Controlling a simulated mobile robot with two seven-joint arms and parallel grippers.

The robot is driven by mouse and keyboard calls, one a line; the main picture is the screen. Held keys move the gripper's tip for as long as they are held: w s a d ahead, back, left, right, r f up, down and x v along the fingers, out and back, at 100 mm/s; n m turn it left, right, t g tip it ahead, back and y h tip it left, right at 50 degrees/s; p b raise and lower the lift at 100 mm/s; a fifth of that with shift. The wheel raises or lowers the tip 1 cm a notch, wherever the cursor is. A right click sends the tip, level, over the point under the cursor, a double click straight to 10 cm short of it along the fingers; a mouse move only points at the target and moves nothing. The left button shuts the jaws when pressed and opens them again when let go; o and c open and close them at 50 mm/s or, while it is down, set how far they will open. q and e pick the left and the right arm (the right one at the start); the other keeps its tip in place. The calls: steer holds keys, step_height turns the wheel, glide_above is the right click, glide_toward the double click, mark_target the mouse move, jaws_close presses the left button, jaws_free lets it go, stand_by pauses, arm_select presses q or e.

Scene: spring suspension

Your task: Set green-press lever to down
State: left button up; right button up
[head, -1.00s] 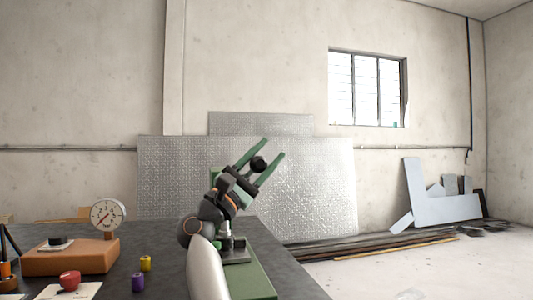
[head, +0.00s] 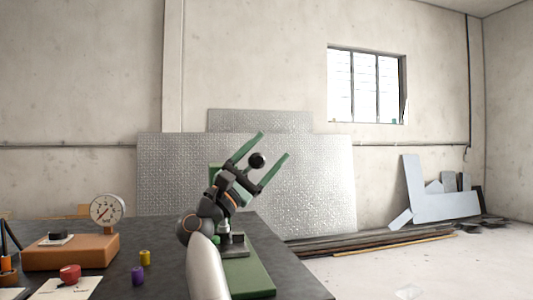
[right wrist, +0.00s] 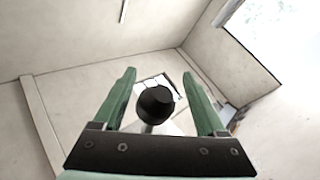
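The green press stands on the dark table, mostly behind my right arm. Its green base (head: 252,279) and part of its green column (head: 214,173) show. The lever's round black knob (head: 257,160) sits high, between the fingers of my right gripper (head: 274,145). The right gripper is open, its two green fingers pointing up and to the right. In the right wrist view the knob (right wrist: 155,102) lies between the open fingers (right wrist: 165,80), with a gap on each side. The lever's rod is mostly hidden. My left gripper is not in view.
On the table (head: 180,232) at left are an orange-brown block (head: 70,253) with a dial gauge (head: 106,209), a red knob (head: 70,273) on a pale plate, and small yellow (head: 144,257) and purple (head: 138,275) cylinders. The space right of the press is clear.

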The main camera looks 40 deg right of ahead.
mark_target(253, 166)
steer(key=v, duration=0.7)
steer(key=shift+a+f, duration=0.15)
steer(key=shift+a, duration=0.1)
stand_by(0.5)
